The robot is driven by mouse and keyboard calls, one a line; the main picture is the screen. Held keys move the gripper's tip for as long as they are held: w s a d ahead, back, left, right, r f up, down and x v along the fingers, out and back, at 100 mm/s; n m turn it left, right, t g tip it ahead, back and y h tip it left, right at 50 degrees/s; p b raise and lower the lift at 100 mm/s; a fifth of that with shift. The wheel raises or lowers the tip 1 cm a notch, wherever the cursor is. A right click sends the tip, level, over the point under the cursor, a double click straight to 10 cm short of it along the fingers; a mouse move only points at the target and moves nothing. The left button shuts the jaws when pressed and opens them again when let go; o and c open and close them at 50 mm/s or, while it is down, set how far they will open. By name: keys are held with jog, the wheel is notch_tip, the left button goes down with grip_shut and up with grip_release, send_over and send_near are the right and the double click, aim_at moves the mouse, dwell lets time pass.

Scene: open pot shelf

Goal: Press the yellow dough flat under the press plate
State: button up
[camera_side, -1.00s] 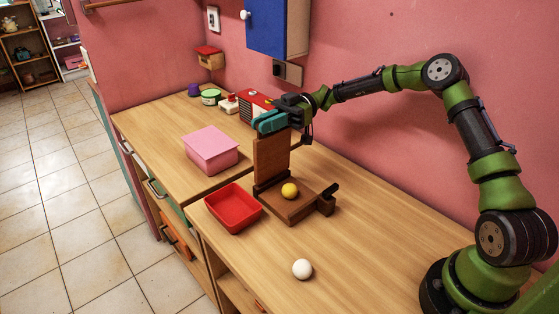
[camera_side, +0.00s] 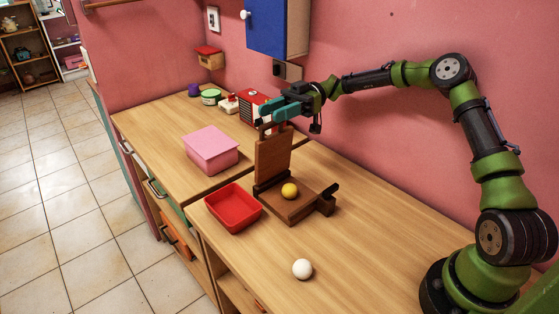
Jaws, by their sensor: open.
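The yellow dough (camera_side: 289,191) is a round ball on the brown wooden base (camera_side: 302,207) of the press. The press plate (camera_side: 272,156) stands upright, tilted slightly back, at the far left edge of the base. A dark handle (camera_side: 264,130) shows at its top edge. A lever-like dark handle (camera_side: 330,190) sticks up at the right side of the base. My gripper (camera_side: 272,116), with teal fingers, is open just above the plate's top edge. The fingers partly overlap the handle in this view, so I cannot tell whether they touch it.
A red tray (camera_side: 233,226) stands left of the press, a pink box (camera_side: 211,168) farther back. A white ball (camera_side: 302,269) lies in front. A red and white box (camera_side: 254,105) and small items stand behind my gripper. The counter right of the press is clear.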

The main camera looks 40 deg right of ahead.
notch_tip(320, 180, up, 5)
jog(key=shift+f, duration=0.1)
dwell(0.4)
